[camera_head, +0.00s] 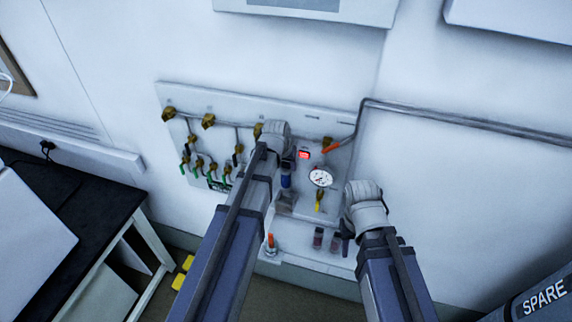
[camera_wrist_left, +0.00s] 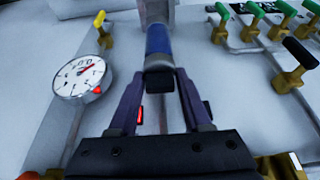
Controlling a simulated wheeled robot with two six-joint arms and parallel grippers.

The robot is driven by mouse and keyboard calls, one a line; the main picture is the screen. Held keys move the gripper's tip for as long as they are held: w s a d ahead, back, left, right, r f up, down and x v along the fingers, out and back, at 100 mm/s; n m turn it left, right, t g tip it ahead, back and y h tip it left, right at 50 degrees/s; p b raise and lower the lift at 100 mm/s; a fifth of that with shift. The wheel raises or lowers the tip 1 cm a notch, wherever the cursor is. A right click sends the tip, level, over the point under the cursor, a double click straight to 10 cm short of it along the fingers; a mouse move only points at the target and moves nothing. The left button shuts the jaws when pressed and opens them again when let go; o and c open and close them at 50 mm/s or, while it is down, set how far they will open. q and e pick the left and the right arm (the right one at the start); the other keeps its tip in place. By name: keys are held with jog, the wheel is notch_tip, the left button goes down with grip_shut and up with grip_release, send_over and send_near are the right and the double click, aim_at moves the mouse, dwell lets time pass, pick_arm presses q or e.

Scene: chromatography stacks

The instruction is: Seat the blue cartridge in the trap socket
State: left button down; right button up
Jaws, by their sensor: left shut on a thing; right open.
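The blue cartridge (camera_head: 286,181) is upright in front of the wall panel, left of the gauge. My left gripper (camera_head: 287,165) is shut on it near its top end. In the left wrist view the blue cartridge (camera_wrist_left: 159,40) stands out beyond the fingertips of the left gripper (camera_wrist_left: 160,80). Its far end meets a grey block (camera_wrist_left: 157,10), which seems to be the trap socket; I cannot tell whether the cartridge is inside it or only against it. My right gripper (camera_head: 347,232) is open and empty, right of the lower shelf; its fingers are partly hidden.
A round gauge (camera_head: 320,177) with a yellow handle (camera_head: 319,201) is just right of the cartridge. Brass valves with green handles (camera_head: 187,160) fill the left of the panel. A lower shelf (camera_head: 300,252) holds an orange-topped item (camera_head: 271,242) and dark red vials (camera_head: 318,238).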

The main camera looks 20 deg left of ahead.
aim_at(286, 176)
pick_arm(q)
jog(key=shift+w+f+b, duration=0.15)
jog(key=shift+f+b, duration=0.5)
jog(key=shift+f, duration=0.3)
jog(key=shift+f+b, duration=0.5)
jog(key=shift+b, duration=0.15)
jog(key=shift+f, duration=0.3)
jog(key=shift+r, duration=0.1)
jog(key=shift+f+b, duration=1.2)
jog(key=shift+b, duration=0.1)
jog(key=shift+f, duration=0.15)
